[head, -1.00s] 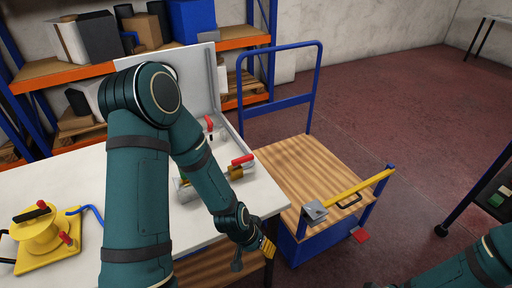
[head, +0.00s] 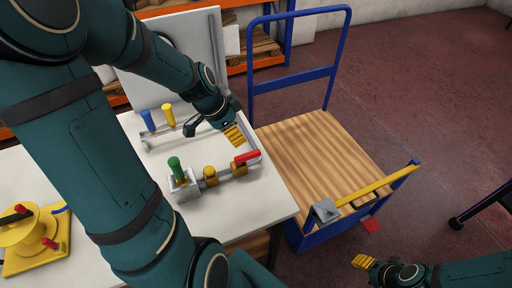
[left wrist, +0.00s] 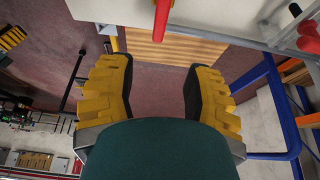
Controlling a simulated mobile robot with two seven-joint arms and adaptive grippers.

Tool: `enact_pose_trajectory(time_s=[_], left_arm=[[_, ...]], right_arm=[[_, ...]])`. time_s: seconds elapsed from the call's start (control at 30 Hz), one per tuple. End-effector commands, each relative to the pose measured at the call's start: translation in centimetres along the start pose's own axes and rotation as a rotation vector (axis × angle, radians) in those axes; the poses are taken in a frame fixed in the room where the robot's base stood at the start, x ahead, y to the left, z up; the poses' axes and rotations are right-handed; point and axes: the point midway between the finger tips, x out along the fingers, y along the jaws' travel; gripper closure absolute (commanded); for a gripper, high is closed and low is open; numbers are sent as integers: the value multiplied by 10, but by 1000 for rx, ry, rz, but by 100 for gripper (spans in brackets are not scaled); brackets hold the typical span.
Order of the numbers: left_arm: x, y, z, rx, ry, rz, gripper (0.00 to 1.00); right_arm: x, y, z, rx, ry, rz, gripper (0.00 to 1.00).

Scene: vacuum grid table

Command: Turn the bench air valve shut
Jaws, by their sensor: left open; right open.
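A short metal pipe run with brass fittings (head: 210,176) lies on the white bench. A red lever handle (head: 246,157) sits at its right end, and a green handle (head: 175,166) stands upright at its left end. My left gripper (head: 212,133) is open and empty, just behind and above the pipe run, apart from the red lever. In the left wrist view my yellow-padded fingers (left wrist: 158,95) are spread wide, and a red handle (left wrist: 162,16) shows beyond them at the top. My right gripper (head: 375,270) is low at the right, off the bench.
A blue handle (head: 148,121) and a yellow handle (head: 168,115) stand behind the pipe run, before an upright grey panel (head: 150,88). A yellow reel-like device (head: 22,236) sits at the bench's left. A wooden-deck trolley (head: 315,150) with blue rails stands right of the bench.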

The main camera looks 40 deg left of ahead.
Motion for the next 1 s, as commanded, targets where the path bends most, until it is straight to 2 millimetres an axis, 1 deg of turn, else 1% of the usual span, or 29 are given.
enact_pose_trajectory(time_s=[0.4,0.6,0.7,0.8,1.0], left_arm=[[80,2,1,-2,-3,5,50],[112,1,1,-3,-2,4,50],[123,1,0,-2,-1,2,50],[129,1,0,-2,-1,1,50],[132,0,0,-1,0,0,50]], right_arm=[[13,5,6,-3,-12,-1,51],[18,7,9,-5,-18,-2,51],[19,7,10,-6,-20,-2,51],[20,8,10,-6,-21,-2,51],[20,8,10,-6,-21,-2,51]])
